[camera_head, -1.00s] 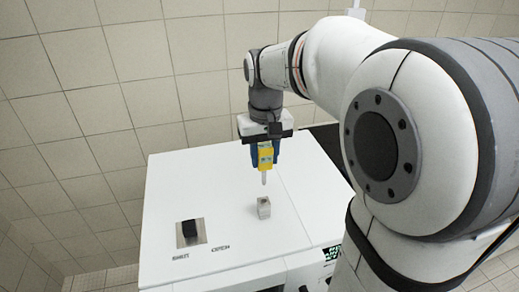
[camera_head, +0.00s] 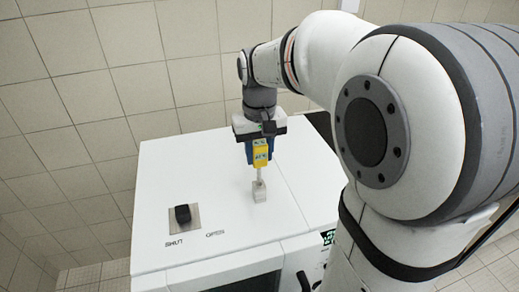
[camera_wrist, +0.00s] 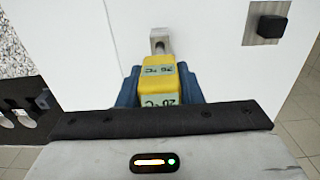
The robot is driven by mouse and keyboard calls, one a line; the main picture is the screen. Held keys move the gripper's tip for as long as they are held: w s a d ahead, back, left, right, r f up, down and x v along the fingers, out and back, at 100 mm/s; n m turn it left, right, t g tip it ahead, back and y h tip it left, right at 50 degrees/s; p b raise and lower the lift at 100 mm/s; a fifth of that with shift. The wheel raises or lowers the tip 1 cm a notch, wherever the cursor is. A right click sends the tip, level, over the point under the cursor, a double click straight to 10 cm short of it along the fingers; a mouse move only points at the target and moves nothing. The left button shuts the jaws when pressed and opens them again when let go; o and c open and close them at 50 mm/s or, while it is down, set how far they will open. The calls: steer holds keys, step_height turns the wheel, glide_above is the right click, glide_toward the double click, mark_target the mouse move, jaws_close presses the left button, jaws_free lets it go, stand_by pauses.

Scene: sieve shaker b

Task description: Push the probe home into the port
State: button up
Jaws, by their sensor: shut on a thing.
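My gripper (camera_head: 259,153) has blue fingers and is shut on a yellow probe (camera_head: 260,158) with temperature labels on its body. The probe points down, and its thin grey shaft shows below the yellow body. The port (camera_head: 259,193) is a small light-grey block on the machine's white top, directly beneath the probe. The shaft's lower end meets the top of the port; I cannot tell how far it is inside. In the wrist view the probe (camera_wrist: 158,72) lies between the blue fingers, with a short length of shaft showing before the port (camera_wrist: 159,36).
The white machine (camera_head: 215,175) has a black knob (camera_head: 182,214) on a metal plate, with the labels SHUT and OPEN beside it. A small display (camera_head: 328,237) is on its front. The top around the port is otherwise clear. A tiled wall stands behind.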

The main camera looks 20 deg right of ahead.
mark_target(259, 181)
steer(key=shift+f+b, duration=0.3)
steer(key=shift+f, duration=0.15)
stand_by(0.8)
steer(key=shift+f+b, duration=0.35)
steer(key=shift+f, duration=0.2)
steer(key=shift+f, duration=0.15)
stand_by(0.3)
steer(key=shift+f+b, duration=0.85)
steer(key=shift+f, duration=0.1)
steer(key=shift+f, duration=0.2)
steer(key=shift+f+b, duration=0.5)
steer(key=shift+f, duration=0.05)
steer(key=shift+f, duration=0.25)
stand_by(0.5)
steer(key=shift+f+b, duration=0.35)
steer(key=shift+b, duration=0.1)
